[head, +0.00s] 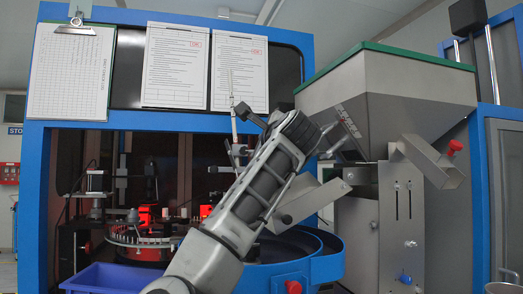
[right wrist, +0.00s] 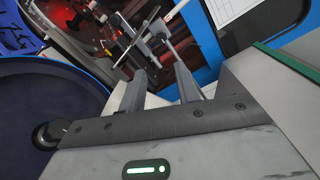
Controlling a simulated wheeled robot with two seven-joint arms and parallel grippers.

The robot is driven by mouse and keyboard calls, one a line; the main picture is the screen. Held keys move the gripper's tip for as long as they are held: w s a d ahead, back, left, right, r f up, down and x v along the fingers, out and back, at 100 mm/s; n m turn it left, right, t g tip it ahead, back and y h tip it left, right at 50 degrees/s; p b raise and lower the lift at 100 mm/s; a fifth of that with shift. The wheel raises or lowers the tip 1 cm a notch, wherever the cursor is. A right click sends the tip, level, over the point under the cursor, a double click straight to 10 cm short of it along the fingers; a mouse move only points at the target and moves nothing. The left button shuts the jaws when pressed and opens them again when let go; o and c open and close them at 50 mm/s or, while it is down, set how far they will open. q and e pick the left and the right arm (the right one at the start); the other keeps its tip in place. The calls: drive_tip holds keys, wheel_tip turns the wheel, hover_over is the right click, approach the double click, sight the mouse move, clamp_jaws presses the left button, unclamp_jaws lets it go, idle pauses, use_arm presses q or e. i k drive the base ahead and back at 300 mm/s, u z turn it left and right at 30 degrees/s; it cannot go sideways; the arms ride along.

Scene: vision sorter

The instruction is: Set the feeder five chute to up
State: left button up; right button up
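In the head view, a grey metal chute (head: 431,162) with a red knob (head: 455,147) sticks out from the feeder at right and slopes down to the right. A second grey trough (head: 307,203) slopes down over the blue bowl, partly behind my right arm. I see no feeder number. My right arm reaches up across the middle toward the hopper; its fingers are not clear there. In the right wrist view, my right gripper's fingers (right wrist: 160,70) stand apart with nothing seen held between them, near the hopper's side. My left gripper is not in view.
The grey hopper (head: 385,100) with a green rim stands above the feeder body. A round blue bowl (head: 290,268) and a blue bin (head: 110,280) are low in front. Papers and a clipboard (head: 72,75) hang on the blue frame (head: 32,170).

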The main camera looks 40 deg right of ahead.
sight(306, 196)
drive_tip(key=k, duration=1)
